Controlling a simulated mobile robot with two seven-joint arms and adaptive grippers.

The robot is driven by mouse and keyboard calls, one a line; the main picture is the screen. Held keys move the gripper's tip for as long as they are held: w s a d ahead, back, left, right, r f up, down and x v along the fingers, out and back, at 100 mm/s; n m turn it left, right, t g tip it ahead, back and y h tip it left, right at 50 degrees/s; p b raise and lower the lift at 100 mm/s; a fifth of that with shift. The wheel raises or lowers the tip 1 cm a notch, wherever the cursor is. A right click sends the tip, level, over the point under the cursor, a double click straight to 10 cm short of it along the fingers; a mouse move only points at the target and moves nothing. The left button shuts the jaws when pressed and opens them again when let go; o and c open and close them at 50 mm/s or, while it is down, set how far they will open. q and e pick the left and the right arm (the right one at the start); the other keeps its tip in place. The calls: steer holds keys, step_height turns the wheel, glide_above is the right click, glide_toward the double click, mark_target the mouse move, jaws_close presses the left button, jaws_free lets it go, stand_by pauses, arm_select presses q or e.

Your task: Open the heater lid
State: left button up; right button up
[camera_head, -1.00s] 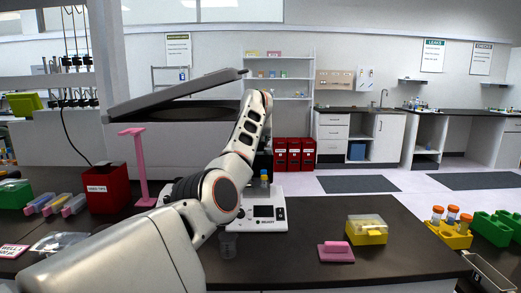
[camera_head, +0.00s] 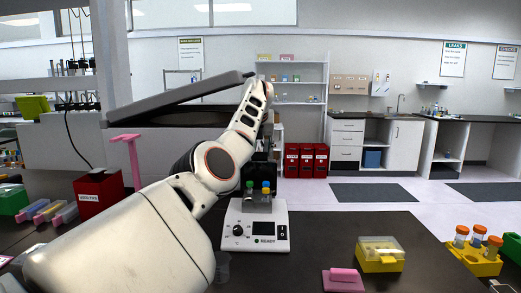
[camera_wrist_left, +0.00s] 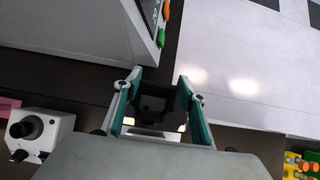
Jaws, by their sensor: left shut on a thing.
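A dark upright part, which looks like the heater lid (camera_head: 262,171), stands behind the tubes, partly covered by my arm. In the left wrist view my left gripper (camera_wrist_left: 160,84) has its teal fingers on either side of a dark piece, apparently the lid. The fingertips are hard to make out in the head view. My right gripper is not in view.
A large machine with a raised grey lid (camera_head: 180,97) stands behind my arm at left. A red box (camera_head: 98,192) and a pink stand (camera_head: 130,160) are near it. A yellow box (camera_head: 380,255) and a pink block (camera_head: 343,280) lie right of the heater.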

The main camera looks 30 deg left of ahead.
arm_select(q)
steer(key=shift+a+r, duration=0.15)
steer(key=shift+r, duration=0.35)
steer(key=o, duration=1.5)
steer(key=shift+o, duration=0.6)
steer(key=shift+w+f, duration=0.1)
steer(key=shift+f, duration=0.2)
steer(key=shift+f, duration=0.1)
steer(key=v, duration=1.2)
